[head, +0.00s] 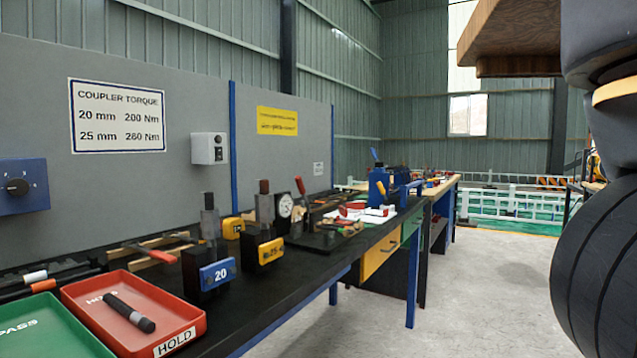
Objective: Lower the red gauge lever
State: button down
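A lever with a red grip (300,186) stands up, tilted slightly left, just behind and to the right of a round white dial gauge (284,206) on the black workbench (290,262). The lower end of the lever is partly hidden among the parts around it. My gripper is not in view.
A red tray (184,314) marked HOLD holds a dark rod; a green tray (40,335) is beside it. Blocks labelled 20 (217,274) and 25 (270,251) stand before the gauge. A blue machine (380,187) is farther back. The floor (480,290) right of the bench is clear.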

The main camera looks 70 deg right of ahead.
aim_at(301, 188)
jog(key=k+l, duration=0.1)
jog(key=l, duration=0.45)
jog(key=k+l, duration=0.1)
jog(key=l, duration=0.45)
jog(key=k+l+z, duration=0.1)
jog(key=l, duration=0.45)
